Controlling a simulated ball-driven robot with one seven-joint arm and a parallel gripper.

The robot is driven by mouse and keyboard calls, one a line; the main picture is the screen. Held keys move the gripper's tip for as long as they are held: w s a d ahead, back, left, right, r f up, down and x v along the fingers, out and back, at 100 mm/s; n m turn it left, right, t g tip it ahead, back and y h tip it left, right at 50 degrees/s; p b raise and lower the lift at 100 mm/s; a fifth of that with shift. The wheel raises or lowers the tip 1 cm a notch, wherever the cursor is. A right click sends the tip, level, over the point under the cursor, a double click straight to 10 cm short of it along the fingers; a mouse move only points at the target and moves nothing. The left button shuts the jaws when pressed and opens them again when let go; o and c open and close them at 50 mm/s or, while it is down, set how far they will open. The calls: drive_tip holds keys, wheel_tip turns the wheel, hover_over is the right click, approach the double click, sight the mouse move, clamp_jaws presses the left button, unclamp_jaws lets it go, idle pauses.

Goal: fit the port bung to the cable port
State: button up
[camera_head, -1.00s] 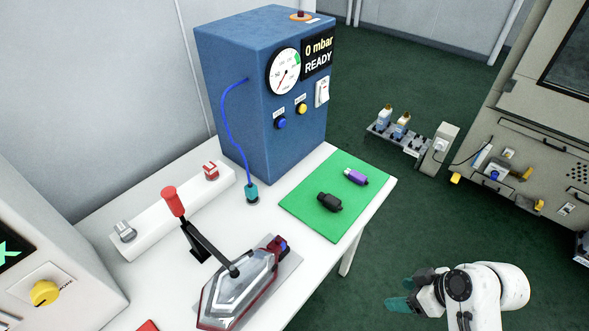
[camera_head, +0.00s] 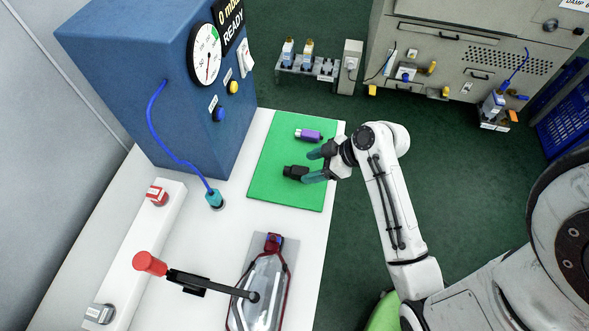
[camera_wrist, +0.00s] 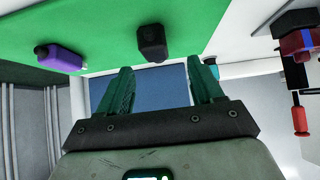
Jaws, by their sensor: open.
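A black stubby plug (camera_head: 294,171) and a purple plug with a dark end (camera_head: 308,134) lie on the green mat (camera_head: 272,190). I cannot tell for certain which is the port bung. My gripper (camera_head: 313,166) is open and empty at the mat's right side, its teal fingers pointing left toward the black plug. In the wrist view the black plug (camera_wrist: 152,42) lies just beyond and between the fingertips (camera_wrist: 164,75); the purple plug (camera_wrist: 58,58) is off to the left. The cable port is not clearly identifiable.
The blue tester (camera_head: 150,85) stands behind the mat, its blue hose running to a teal connector (camera_head: 214,199). The red-handled clamp lever (camera_head: 150,263) lies across toward the lamp. A white block (camera_head: 150,240) stands at left. The white table (camera_head: 225,228) is clear between them.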

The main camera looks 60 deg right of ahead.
sight(296, 169)
drive_tip(key=shift+w+d+p+x, duration=0.1)
drive_tip(key=shift+p+x, duration=0.2)
drive_tip(key=shift+x, duration=1.3)
drive_tip(key=shift+w+d+p+x, duration=0.15)
drive_tip(key=shift+p+x, duration=0.15)
drive_tip(key=shift+x, duration=1.3)
drive_tip(key=shift+r, duration=0.15)
drive_tip(key=shift+c, duration=0.3)
drive_tip(key=c, duration=1)
drive_tip(key=shift+r, duration=0.55)
drive_tip(key=s+a+r+b, duration=0.1)
drive_tip(key=s+a+r, duration=0.1)
drive_tip(key=s+r, duration=1)
drive_tip(key=shift+s+a+b, duration=0.2)
drive_tip(key=shift+s+b, duration=0.2)
drive_tip(key=shift+s, duration=0.55)
